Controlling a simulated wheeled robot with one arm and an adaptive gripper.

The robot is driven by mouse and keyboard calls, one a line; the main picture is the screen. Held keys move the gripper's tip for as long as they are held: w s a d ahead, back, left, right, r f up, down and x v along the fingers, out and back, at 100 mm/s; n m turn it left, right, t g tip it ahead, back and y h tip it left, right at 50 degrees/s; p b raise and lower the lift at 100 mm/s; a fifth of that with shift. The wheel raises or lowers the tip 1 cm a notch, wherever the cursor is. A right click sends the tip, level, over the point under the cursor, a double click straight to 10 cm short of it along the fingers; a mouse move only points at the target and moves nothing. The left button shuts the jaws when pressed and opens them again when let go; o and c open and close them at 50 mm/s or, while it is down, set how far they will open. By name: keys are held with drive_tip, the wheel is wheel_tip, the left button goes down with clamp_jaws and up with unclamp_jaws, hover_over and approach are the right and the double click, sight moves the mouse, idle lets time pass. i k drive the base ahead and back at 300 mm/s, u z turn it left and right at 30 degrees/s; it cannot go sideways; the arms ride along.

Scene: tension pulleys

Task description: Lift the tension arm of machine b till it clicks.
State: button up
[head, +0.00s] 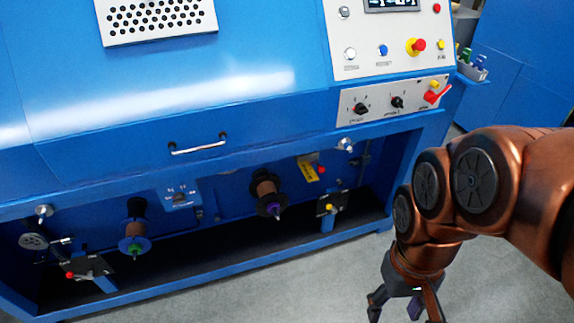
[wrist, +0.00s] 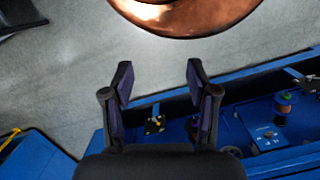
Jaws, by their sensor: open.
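A large blue machine (head: 110,140) fills the head view; I see no readable letter marking it as machine b. Its lower bay holds a left lever plate with a red knob (head: 70,275) beside a grey pulley wheel (head: 33,241), and a right plate with a yellow knob (head: 329,208). I cannot tell which part is the tension arm. My gripper (head: 405,308) is low over the floor, right of the bay and apart from it. In the wrist view, my gripper (wrist: 160,82) is open and empty, with a yellow-knobbed plate (wrist: 155,124) beyond its fingers.
A green-tipped spool (head: 135,228) and a purple-tipped spool (head: 268,190) stick out of the bay. A drawer handle (head: 198,147) and control panel (head: 385,45) are above. Grey floor (head: 345,285) is clear in front. Another blue cabinet (head: 525,85) stands at the right.

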sight(68, 238)
drive_tip(key=u, duration=2.15)
drive_tip(key=i, duration=1.45)
drive_tip(key=u, duration=0.95)
drive_tip(key=i, duration=0.85)
drive_tip(key=u, duration=0.4)
